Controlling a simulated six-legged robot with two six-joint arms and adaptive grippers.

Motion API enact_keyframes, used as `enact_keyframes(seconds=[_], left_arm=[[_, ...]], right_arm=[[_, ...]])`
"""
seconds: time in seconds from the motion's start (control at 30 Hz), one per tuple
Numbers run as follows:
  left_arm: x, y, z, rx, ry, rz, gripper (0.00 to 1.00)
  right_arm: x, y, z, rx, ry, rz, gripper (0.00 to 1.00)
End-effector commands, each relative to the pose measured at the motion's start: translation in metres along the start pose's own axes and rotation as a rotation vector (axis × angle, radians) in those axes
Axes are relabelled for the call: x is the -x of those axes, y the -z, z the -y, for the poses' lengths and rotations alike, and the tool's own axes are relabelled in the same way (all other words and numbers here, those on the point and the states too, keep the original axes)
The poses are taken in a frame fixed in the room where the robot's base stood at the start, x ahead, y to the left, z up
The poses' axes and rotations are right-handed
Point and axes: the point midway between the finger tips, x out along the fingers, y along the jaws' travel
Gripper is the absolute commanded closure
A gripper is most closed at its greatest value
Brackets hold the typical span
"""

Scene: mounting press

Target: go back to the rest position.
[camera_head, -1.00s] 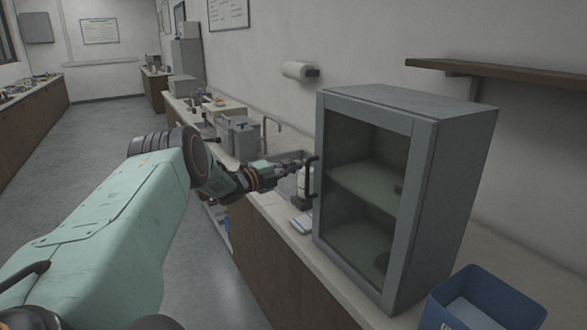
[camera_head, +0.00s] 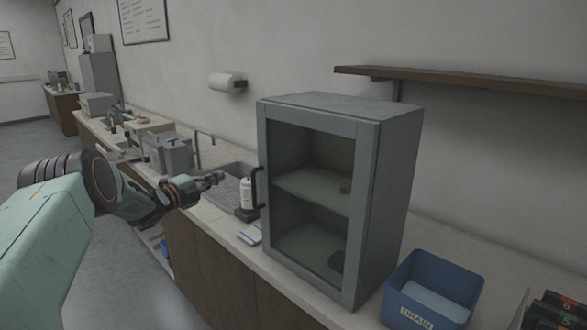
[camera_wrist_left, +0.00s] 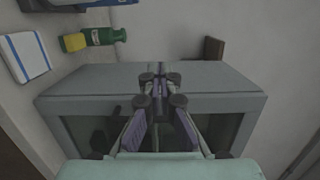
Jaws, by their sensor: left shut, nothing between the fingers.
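My left gripper (camera_head: 212,180) is shut and empty, in front of the sink and to the left of the cabinet's dark handle (camera_head: 257,187), with a gap between them. It also shows in the left wrist view (camera_wrist_left: 160,88), its fingers together. The grey cabinet (camera_head: 393,190) stands on the counter with its glass front closed or clear, showing a shelf and small dark items inside. In the left wrist view a grey box-shaped body (camera_wrist_left: 90,82) lies beyond the fingers. My right gripper is not in view.
A blue bin (camera_head: 440,285) stands right of the cabinet. A wall shelf (camera_head: 460,80) is above. The floor at left is open.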

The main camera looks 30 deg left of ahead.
Motion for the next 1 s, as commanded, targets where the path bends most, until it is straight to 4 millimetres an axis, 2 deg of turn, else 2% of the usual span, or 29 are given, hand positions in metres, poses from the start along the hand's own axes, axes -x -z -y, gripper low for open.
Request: enact_keyframes(seconds=[0.17, 0.3, 0.37, 0.47, 0.57, 0.77, 0.87, 1.0], left_arm=[[-0.001, 0.002, 0.000, 0.012, 0.000, 0.000, 1.00], [-0.001, -0.004, -0.003, 0.131, -0.001, 0.034, 1.00], [0.004, -0.005, -0.020, 0.268, -0.012, 0.079, 1.00], [0.010, 0.006, -0.051, 0.480, -0.038, 0.140, 1.00], [0.014, 0.031, -0.090, 0.683, -0.080, 0.195, 1.00], [0.034, 0.106, -0.184, 1.074, -0.217, 0.334, 1.00], [0.055, 0.149, -0.230, 1.235, -0.302, 0.421, 1.00], [0.094, 0.210, -0.287, 1.413, -0.427, 0.561, 1.00]], right_arm=[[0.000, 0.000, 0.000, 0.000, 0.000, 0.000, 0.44], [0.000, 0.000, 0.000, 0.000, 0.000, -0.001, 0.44], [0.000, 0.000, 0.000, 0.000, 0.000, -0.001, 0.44], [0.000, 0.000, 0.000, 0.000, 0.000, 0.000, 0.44], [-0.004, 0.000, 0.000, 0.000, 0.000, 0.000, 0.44], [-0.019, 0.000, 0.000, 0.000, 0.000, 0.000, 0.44], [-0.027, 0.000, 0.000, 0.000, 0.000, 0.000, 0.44], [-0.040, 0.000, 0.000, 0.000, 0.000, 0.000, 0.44]])
